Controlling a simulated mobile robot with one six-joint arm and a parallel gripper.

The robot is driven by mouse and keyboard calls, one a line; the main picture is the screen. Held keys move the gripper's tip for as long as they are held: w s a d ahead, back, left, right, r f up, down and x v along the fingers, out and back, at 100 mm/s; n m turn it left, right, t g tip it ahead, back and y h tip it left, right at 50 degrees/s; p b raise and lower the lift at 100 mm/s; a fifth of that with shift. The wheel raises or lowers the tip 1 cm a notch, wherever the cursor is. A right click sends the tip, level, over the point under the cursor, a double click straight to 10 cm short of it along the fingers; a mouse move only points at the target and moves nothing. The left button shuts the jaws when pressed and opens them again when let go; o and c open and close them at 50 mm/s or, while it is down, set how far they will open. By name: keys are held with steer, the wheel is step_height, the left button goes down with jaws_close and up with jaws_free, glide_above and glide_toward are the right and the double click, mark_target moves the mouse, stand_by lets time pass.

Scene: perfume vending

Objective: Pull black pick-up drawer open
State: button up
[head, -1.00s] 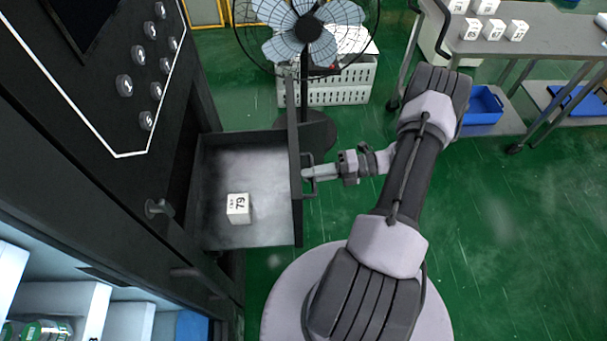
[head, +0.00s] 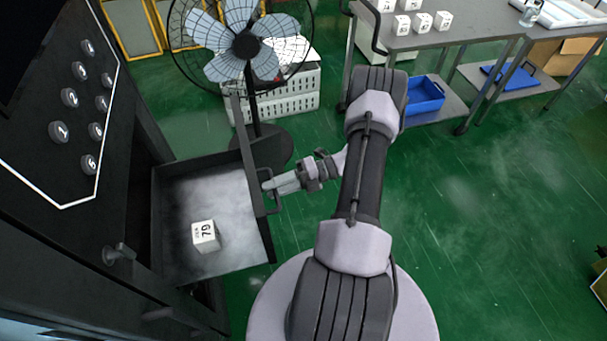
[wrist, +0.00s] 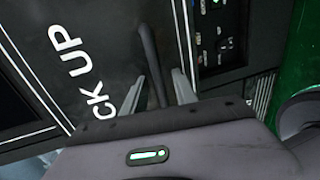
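The black pick-up drawer (head: 165,225) stands out from the dark machine at left in the head view. A white box marked 79 (head: 206,236) lies inside it. The drawer's dark handle (head: 275,204) is on its right-hand front face. My gripper (head: 267,186) is at this handle. In the wrist view my gripper (wrist: 158,78) has its two fingers apart, with the handle bar (wrist: 149,50) running between them. Gaps show on both sides of the bar. White "PICK UP" lettering, partly cut off, shows on the drawer front (wrist: 110,25).
A fan (head: 247,45) stands behind the drawer, near a white crate (head: 285,98). The machine's numbered buttons (head: 69,97) are at left. A grey table (head: 400,40) with white boxes and a blue bin (head: 422,95) are at back right. Green floor (head: 470,230) is open at right.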

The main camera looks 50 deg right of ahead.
steer(key=p+v, duration=0.2)
steer(key=v, duration=1.5)
steer(key=shift+d, duration=0.1)
